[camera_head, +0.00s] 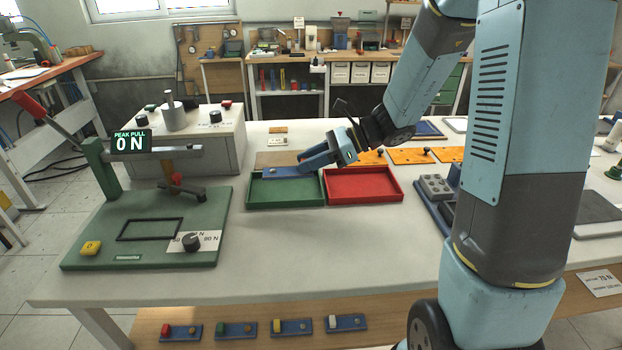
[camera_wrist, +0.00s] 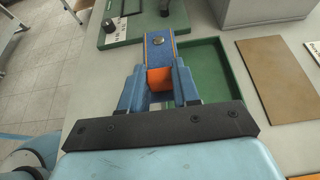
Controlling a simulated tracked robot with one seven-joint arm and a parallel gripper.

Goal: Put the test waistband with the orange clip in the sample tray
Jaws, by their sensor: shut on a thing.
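My gripper (camera_head: 306,160) is shut on the test waistband, a blue denim strip (camera_head: 283,173) with a metal button at its far end. In the wrist view the strip (camera_wrist: 160,46) points away from me, with its orange clip (camera_wrist: 159,79) between the fingertips (camera_wrist: 160,88). The green tray (camera_head: 284,205) is below the strip, which shows over its back part; the tray also shows in the wrist view (camera_wrist: 232,88). I cannot tell how high the strip is above it. A red tray (camera_head: 364,200) stands beside it on the right. Both tray floors look empty where visible.
The green pull tester (camera_head: 105,235) stands at left, reading 0 N, with a grey box (camera_head: 226,140) behind it. Orange plates (camera_head: 410,155) lie behind the red tray. Other waistbands (camera_head: 236,330) with coloured clips lie on the lower shelf. The table front is clear.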

